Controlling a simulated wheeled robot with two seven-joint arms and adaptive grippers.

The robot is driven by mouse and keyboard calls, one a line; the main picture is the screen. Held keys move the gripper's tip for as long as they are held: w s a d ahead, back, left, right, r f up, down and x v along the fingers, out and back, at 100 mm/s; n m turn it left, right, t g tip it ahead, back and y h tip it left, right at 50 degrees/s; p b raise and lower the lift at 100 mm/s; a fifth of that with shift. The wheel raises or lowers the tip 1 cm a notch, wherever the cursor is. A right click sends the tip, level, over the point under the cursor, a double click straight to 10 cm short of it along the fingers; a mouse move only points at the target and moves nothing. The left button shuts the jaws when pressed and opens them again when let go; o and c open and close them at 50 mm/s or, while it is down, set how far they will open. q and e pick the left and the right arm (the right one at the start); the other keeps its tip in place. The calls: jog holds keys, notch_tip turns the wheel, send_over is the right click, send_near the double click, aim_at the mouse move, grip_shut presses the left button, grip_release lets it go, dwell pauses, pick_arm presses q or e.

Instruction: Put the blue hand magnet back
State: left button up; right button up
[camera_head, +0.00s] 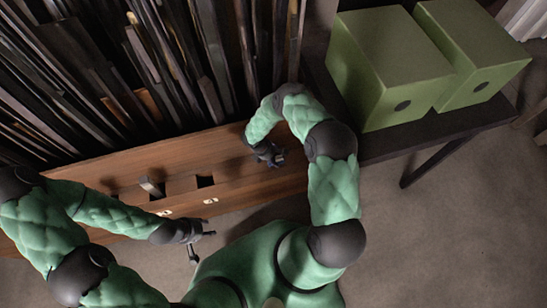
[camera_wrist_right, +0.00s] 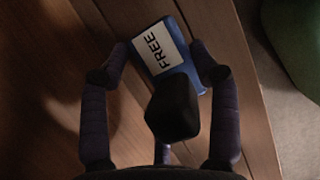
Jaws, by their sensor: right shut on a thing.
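The blue hand magnet (camera_wrist_right: 172,55) has a white label reading "FREE". In the right wrist view it sits between the fingertips of my right gripper (camera_wrist_right: 167,75), which is shut on it, above a brown wooden surface. In the head view my right gripper (camera_head: 268,157) is over the right part of the wooden ledge (camera_head: 235,155); the magnet cannot be made out there. My left gripper (camera_head: 203,240) is in front of the ledge's front edge, with its fingers spread and nothing visible between them.
Tightly packed dark upright panels (camera_head: 150,70) stand behind. Two green boxes (camera_head: 390,60) rest on a dark table (camera_head: 450,130) at right.

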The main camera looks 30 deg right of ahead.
jog(key=o, duration=1.4)
jog(key=shift+f, duration=0.15)
jog(key=p+v, duration=0.4)
jog(key=v, duration=0.7)
jog(key=s+a+r+m+g+y, duration=0.1)
jog(key=s+a+r+m+y, duration=0.1)
jog(key=s+a+m+y, duration=0.85)
jog(key=s+a+r+m+t, duration=0.1)
jog(key=s+m, duration=0.1)
jog(key=s, duration=0.1)
jog(key=s+a+r+m+h, duration=0.1)
jog(key=s+r+m, duration=0.1)
jog(key=s+m, duration=0.1)
jog(key=s+a+r+m+t+h, duration=0.1)
jog(key=s+a+r+m, duration=0.1)
jog(key=shift+s+r+t, duration=0.25)
jog(key=shift+s+t, duration=0.05)
jog(key=shift+s, duration=0.1)
